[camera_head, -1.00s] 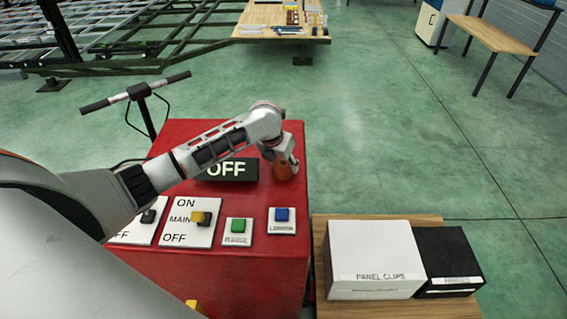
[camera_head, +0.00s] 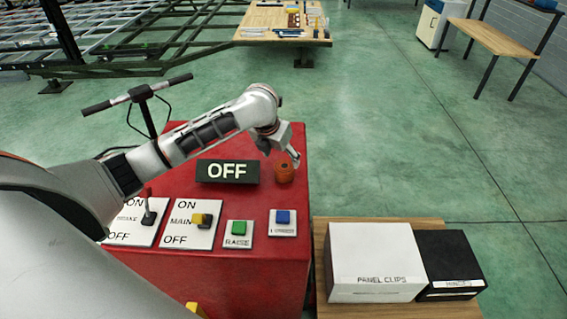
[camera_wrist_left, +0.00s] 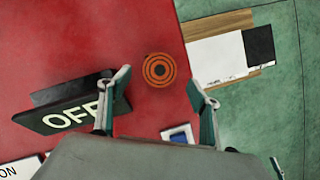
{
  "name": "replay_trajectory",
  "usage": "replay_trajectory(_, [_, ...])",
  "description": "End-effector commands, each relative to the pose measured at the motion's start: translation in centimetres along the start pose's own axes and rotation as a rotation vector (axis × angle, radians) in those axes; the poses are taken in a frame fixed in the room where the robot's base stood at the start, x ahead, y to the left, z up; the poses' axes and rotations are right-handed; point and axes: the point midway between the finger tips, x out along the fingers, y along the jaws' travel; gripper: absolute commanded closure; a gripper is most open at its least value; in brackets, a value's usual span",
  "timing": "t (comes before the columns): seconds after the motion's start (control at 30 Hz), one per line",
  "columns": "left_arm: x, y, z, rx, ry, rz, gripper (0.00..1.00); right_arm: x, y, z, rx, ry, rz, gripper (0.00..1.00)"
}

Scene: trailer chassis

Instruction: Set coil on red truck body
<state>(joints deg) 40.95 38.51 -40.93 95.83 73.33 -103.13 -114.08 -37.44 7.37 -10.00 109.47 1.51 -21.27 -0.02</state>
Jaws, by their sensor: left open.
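The orange coil (camera_head: 284,172) stands upright on the top of the red truck body (camera_head: 275,258), right of the black OFF sign (camera_head: 227,171). In the left wrist view the coil (camera_wrist_left: 159,70) shows from above as dark and orange rings on the red surface (camera_wrist_left: 100,30). My left gripper (camera_head: 292,158) is above and just behind the coil in the head view. In the left wrist view its two fingers (camera_wrist_left: 160,88) are spread wide with nothing between them, and the coil lies beyond the tips, apart from them. My right gripper is not seen.
The truck body top carries switch plates, a green button (camera_head: 238,228) and a blue button (camera_head: 283,217). A white panel clips box (camera_head: 375,265) and a black box (camera_head: 448,262) stand on a wooden surface at right. Handlebars (camera_head: 138,93) rise behind left.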

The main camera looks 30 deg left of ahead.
Motion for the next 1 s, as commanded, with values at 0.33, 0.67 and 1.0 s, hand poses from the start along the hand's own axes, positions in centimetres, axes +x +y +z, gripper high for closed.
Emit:
replay_trajectory(0.33, [-4.8, 0.0, 0.0, 0.001, -0.001, 0.000, 0.37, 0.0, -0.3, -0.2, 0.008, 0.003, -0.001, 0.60])
replay_trajectory(0.67, [-5.2, 0.0, 0.0, 0.000, 0.001, 0.000, 0.37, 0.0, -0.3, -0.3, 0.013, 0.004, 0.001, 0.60])
replay_trajectory(1.0, [-5.2, 0.0, 0.0, 0.000, 0.001, 0.000, 0.37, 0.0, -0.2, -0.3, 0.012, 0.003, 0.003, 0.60])
